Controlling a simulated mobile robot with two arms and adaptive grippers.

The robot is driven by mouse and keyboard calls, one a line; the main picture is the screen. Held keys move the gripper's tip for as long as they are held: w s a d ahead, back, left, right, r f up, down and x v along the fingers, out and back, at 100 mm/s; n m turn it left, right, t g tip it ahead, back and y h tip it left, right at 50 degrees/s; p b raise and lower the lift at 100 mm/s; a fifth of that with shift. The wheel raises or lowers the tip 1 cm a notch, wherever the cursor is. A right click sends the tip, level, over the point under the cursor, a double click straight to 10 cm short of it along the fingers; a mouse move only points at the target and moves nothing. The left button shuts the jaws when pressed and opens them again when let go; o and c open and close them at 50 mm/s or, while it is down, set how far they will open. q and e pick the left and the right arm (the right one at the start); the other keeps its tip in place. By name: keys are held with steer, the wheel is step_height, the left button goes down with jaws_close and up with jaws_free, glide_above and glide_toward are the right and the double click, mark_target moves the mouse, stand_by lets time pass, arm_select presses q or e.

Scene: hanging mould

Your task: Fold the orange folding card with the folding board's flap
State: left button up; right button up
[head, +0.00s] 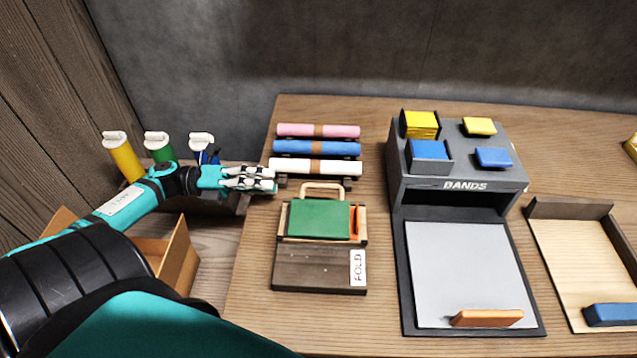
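The folding board (315,268) lies on the table, a dark wooden base with a white FOLD label. A green panel (318,219) lies flat across its upper half, and a pale wooden loop handle (323,188) stands out at its far edge. A narrow orange piece (355,222) shows at the green panel's right side; I cannot tell how much of it is hidden or whether it is the folding card. My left gripper (271,180) is left of and beyond the handle, beside the white roll, pointing right. Its fingers lie close together, and their opening is unclear. My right gripper is out of view.
Pink, blue and white rolls (316,167) lie behind the board. A grey BANDS stand (465,186) holds yellow and blue pieces. An orange block (487,318) rests on the grey pad (465,265). A wooden tray (570,250) is at right. Bottles and an open box are at left.

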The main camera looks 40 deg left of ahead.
mark_target(305, 186)
arm_select(q)
steer(key=p+x, duration=0.1)
steer(key=x, duration=1)
steer(key=shift+w+d+p, duration=0.2)
steer(key=shift+w+p, duration=0.05)
steer(key=shift+p, duration=0.05)
steer(key=shift+c, duration=0.3)
jaws_close()
